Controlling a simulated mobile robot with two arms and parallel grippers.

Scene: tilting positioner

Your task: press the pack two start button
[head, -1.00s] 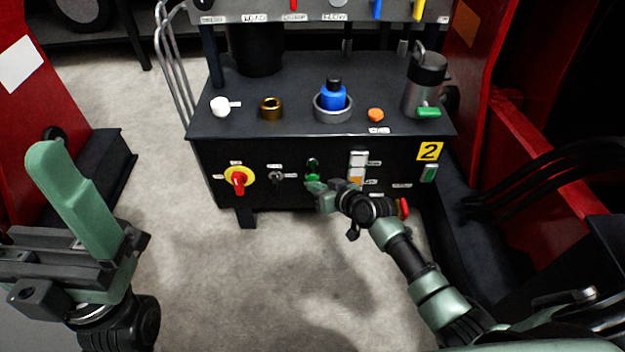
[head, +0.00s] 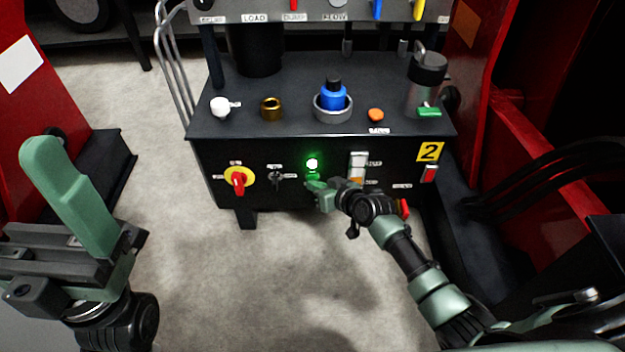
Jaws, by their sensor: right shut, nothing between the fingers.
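The pack two control box is black, with a yellow "2" plate (head: 430,152) at its upper right front. On its front a round green light (head: 312,163) glows brightly, just above the tip of my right gripper. My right gripper (head: 314,186) is shut and empty, its fingertips at the panel just below the light. The gripper hides the panel behind it, and I cannot tell whether the fingertips touch a button there. My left gripper (head: 70,185) is at the left, away from the box. Only one broad green finger shows clearly.
The front also bears a red-and-yellow rotary switch (head: 238,180), a small key switch (head: 277,178), a white-and-amber indicator (head: 357,167) and a red indicator (head: 429,173). A red knob (head: 403,208) sits right of my wrist.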

